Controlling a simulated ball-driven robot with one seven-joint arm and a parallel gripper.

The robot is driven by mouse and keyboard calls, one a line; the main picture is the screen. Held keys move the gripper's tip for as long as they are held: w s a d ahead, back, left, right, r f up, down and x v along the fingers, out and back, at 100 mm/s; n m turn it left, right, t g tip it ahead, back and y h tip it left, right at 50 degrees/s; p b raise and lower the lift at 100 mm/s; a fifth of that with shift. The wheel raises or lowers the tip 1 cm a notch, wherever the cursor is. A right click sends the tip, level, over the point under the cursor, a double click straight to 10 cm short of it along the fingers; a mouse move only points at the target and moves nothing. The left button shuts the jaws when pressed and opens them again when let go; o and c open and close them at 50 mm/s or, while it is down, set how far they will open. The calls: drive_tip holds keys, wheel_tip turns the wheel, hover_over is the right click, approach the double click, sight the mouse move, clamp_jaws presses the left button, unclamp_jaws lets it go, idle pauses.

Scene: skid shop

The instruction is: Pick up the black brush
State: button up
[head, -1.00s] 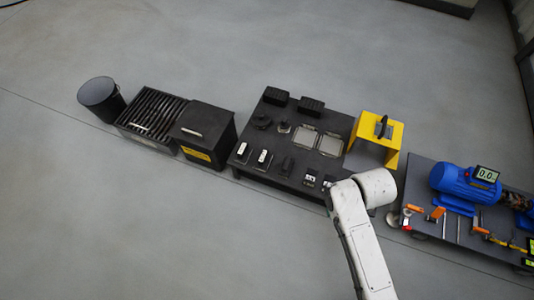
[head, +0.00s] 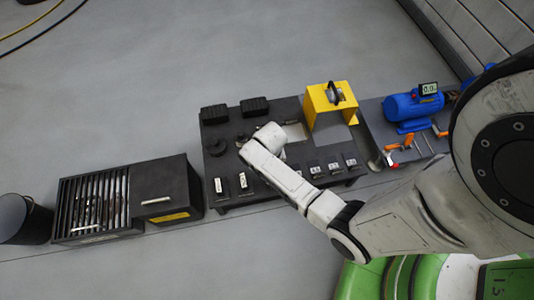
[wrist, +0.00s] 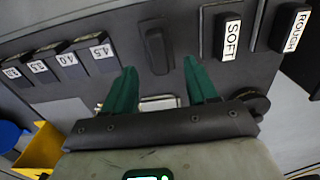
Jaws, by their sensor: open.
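An unlabelled black elongated block, which appears to be the black brush (wrist: 157,50), lies on the dark table (wrist: 185,22). In the wrist view it is just beyond the fingertips and roughly centred between them. My gripper (wrist: 160,70) has two green fingers, spread apart and empty. In the head view my arm reaches over the table (head: 290,205) and hides the fingers and most or all of the brush. Beside the brush in the wrist view lie a block labelled SOFT (wrist: 227,38) and one labelled ROUGH (wrist: 292,28).
Several numbered black blocks (wrist: 98,52) lie in a row on the brush's other side. A yellow stand (head: 330,108) is at the table's back right. A black box (head: 165,188) and a slatted bin (head: 90,203) stand left. A blue motor (head: 413,108) is right.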

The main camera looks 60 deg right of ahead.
drive_tip(key=f+b, duration=0.1)
drive_tip(key=f, duration=0.2)
drive_tip(key=f+b, duration=0.2)
drive_tip(key=f, duration=0.1)
drive_tip(key=shift+d+f, duration=0.2)
drive_tip(key=shift+f, duration=0.15)
drive_tip(key=shift+c, duration=0.2)
clamp_jaws()
drive_tip(key=shift+r, duration=0.1)
